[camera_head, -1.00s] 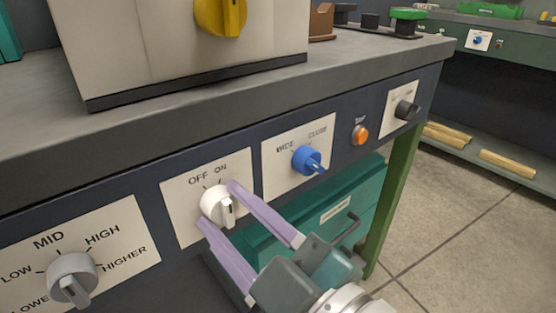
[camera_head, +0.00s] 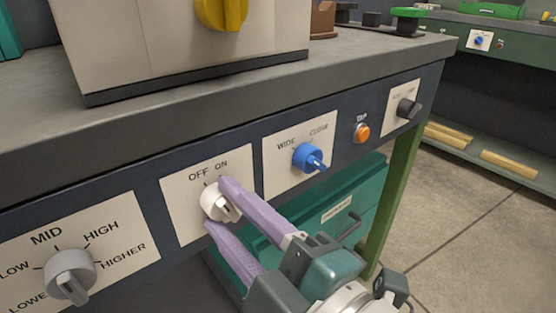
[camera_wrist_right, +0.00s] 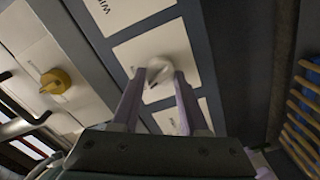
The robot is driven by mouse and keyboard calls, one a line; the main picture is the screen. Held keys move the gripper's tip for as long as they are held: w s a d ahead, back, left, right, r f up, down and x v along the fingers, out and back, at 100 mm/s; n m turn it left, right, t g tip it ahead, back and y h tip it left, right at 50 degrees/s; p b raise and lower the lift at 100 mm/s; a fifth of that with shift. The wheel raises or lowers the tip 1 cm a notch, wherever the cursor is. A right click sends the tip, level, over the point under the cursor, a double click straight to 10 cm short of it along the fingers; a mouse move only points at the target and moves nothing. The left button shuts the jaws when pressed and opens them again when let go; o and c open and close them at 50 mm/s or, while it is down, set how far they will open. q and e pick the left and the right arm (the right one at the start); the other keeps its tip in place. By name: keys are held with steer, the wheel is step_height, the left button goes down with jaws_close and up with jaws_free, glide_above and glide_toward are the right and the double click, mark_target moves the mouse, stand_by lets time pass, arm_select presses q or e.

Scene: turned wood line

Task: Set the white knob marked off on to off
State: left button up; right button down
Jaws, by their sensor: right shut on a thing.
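The white knob (camera_head: 216,203) sits on a pale plate (camera_head: 178,208) marked OFF and ON, on the dark front panel below the bench top. My right gripper (camera_head: 221,206) has its two lilac fingers on either side of the knob and is shut on it. The knob's grip bar looks tilted, its lower end toward the lower right; which mark it points to is hard to tell. In the right wrist view the knob (camera_wrist_right: 158,70) shows between the fingertips. My left gripper is not in view.
A grey knob (camera_head: 70,274) with LOW, MID, HIGH marks is to the left. A blue knob (camera_head: 306,158), an orange button (camera_head: 361,133) and a black knob (camera_head: 408,108) are to the right. A teal drawer unit (camera_head: 340,205) stands below. A machine with a yellow knob (camera_head: 222,12) stands on top.

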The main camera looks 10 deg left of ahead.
steer(key=shift+c, duration=2.1)
jaws_free()
steer(key=p+v, duration=0.1)
steer(key=v, duration=0.9)
steer(key=shift+p, duration=0.4)
